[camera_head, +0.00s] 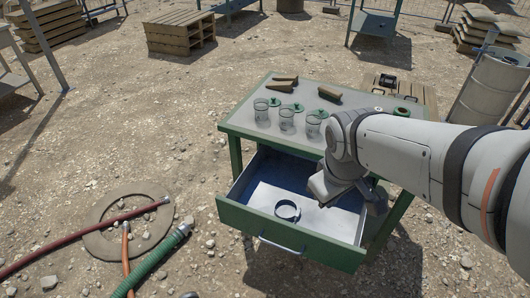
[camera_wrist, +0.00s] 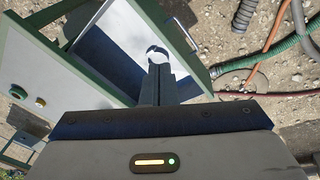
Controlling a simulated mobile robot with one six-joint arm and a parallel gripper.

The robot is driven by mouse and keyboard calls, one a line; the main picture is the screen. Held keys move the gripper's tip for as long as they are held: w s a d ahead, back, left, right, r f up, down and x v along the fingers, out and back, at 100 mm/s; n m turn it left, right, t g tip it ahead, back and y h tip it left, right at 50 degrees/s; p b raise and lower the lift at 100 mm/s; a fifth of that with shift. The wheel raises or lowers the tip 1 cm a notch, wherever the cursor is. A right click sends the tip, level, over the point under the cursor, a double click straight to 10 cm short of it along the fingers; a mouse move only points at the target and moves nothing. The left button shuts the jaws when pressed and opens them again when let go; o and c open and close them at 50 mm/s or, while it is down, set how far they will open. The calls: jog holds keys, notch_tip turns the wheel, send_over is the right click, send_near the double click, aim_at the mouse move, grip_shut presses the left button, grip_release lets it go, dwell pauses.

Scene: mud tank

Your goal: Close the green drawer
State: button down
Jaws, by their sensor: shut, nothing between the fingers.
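The green drawer (camera_head: 282,240) is pulled well out from under the workbench, with a metal bar handle on its front. It also shows in the wrist view (camera_wrist: 160,18). A round metal hose clamp (camera_head: 287,210) lies on the drawer's pale floor, and it shows in the wrist view (camera_wrist: 157,53). My gripper (camera_wrist: 158,68) is shut and empty, over the drawer. In the head view my wrist hides the drawer's right rear part and my fingertips cannot be made out clearly. I cannot tell whether the fingers touch the drawer.
The workbench top (camera_head: 240,120) holds several glass jars, green lids and brown wedge-shaped pieces. Hoses and a round cover (camera_head: 100,245) lie on the gravel left of the drawer. A barrel (camera_head: 490,85) stands at right. The gravel before the drawer looks mostly clear.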

jog(key=w+a+f+n+b, duration=0.45)
jog(key=a+f+n, duration=0.5)
jog(key=n, duration=0.25)
jog(key=n+b, duration=0.6)
jog(key=n, duration=0.7)
send_near(255, 217)
jog(key=s+f, duration=0.5)
jog(key=f, duration=0.1)
jog(key=shift+h, duration=0.3)
jog(key=w, duration=0.4)
jog(key=shift+w+d+r, duration=0.1)
jog(key=shift+w+d, duration=0.1)
jog(key=shift+d, duration=0.2)
